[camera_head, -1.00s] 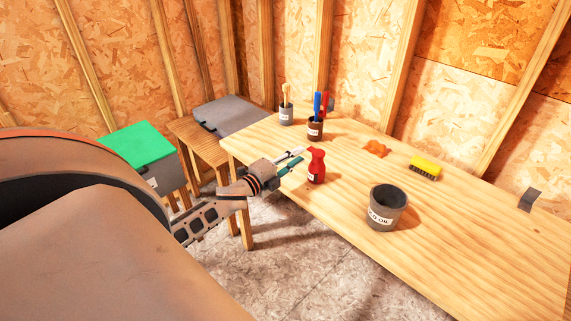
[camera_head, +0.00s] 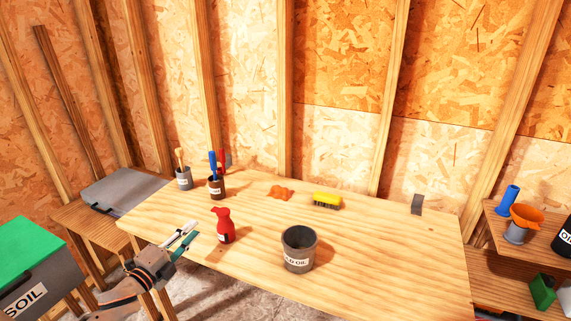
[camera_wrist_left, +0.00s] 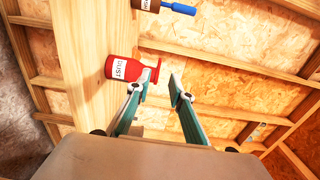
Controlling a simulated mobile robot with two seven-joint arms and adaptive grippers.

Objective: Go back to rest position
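My left gripper (camera_head: 182,236) is open and empty at the left front edge of the workbench (camera_head: 365,262). It also shows in the left wrist view (camera_wrist_left: 158,92), with its two fingers apart and nothing between them. A red bottle (camera_head: 224,226) stands upright on the bench just right of the gripper, apart from it. In the left wrist view the red bottle (camera_wrist_left: 128,68), with a white label, shows beyond the left finger. My right gripper is in neither view.
On the bench are an oil bucket (camera_head: 298,250), a yellow brush (camera_head: 327,200), an orange rag (camera_head: 280,192) and two cups with tools (camera_head: 216,188) (camera_head: 183,178). A soil bin (camera_head: 40,270) stands left. A shelf with an orange funnel (camera_head: 524,216) is at right.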

